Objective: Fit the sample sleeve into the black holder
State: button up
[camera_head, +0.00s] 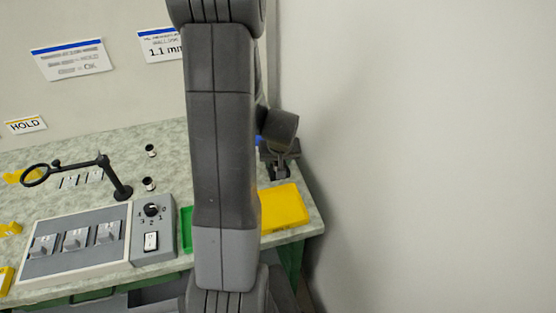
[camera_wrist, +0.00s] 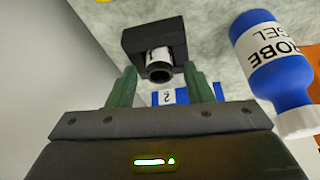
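In the wrist view, the sample sleeve (camera_wrist: 158,57), a short pale cylinder with a dark ring-shaped open end, points toward the camera. It sits at the black holder (camera_wrist: 146,37), a dark block on the table; how deep it is in the holder cannot be seen. My gripper (camera_wrist: 160,71) has its two green fingers spread, one on each side of the sleeve, with visible gaps between fingers and sleeve.
A blue bottle (camera_wrist: 268,60) with a white label and cap is close on the right. A blue-and-white tag (camera_wrist: 168,97) shows between the fingers. In the head view, a yellow tray (camera_head: 285,207) lies beside my arm, a switch panel (camera_head: 75,240) left, and a wall at right.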

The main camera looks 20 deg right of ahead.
jog(key=shift+r, duration=0.15)
jog(key=shift+r, duration=0.15)
jog(key=v, duration=1.1)
jog(key=shift+s+r+p, duration=0.2)
jog(key=shift+r+p, duration=0.05)
jog(key=shift+p, duration=0.05)
jog(key=b+x, duration=0.1)
jog(key=x, duration=1.1)
jog(key=shift+f, duration=0.3)
jog(key=shift+r+p, duration=0.35)
jog(key=shift+r, duration=0.45)
